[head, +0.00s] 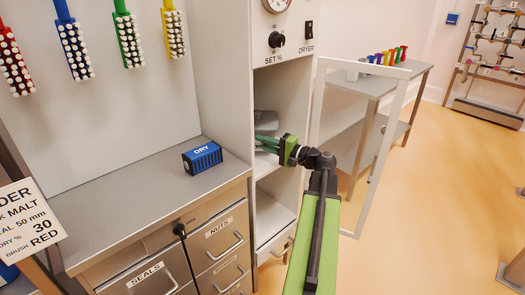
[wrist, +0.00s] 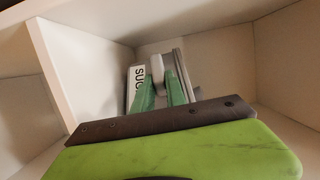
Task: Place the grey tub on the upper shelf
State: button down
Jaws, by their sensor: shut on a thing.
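The grey tub (head: 266,121) is inside the upper compartment of the dryer cabinet, partly hidden by my gripper. The fingers also show in the wrist view (wrist: 162,84). The upper shelf (head: 281,172) is below the gripper. I cannot tell whether the tub touches it.
The dryer's framed door (head: 391,150) stands open to the right of my arm. A blue DRY block (head: 202,158) lies on the counter (head: 130,200) at left. The lower compartment (head: 270,215) looks empty. A side table (head: 350,84) with several coloured items stands behind the door.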

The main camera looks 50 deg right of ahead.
notch_tip(320, 180, down, 2)
jog(key=shift+d+b, duration=0.1)
jog(key=shift+b, duration=0.25)
jog(key=shift+r, duration=0.3)
jog(key=shift+f, duration=0.25)
jog(key=c, duration=1.4)
grip_release()
jog(key=shift+s, duration=0.1)
jog(key=shift+o, duration=0.2)
jog(key=shift+r, duration=0.2)
jog(key=shift+s, duration=0.3)
jog(key=v, duration=1.1)
jog(key=shift+s, duration=0.15)
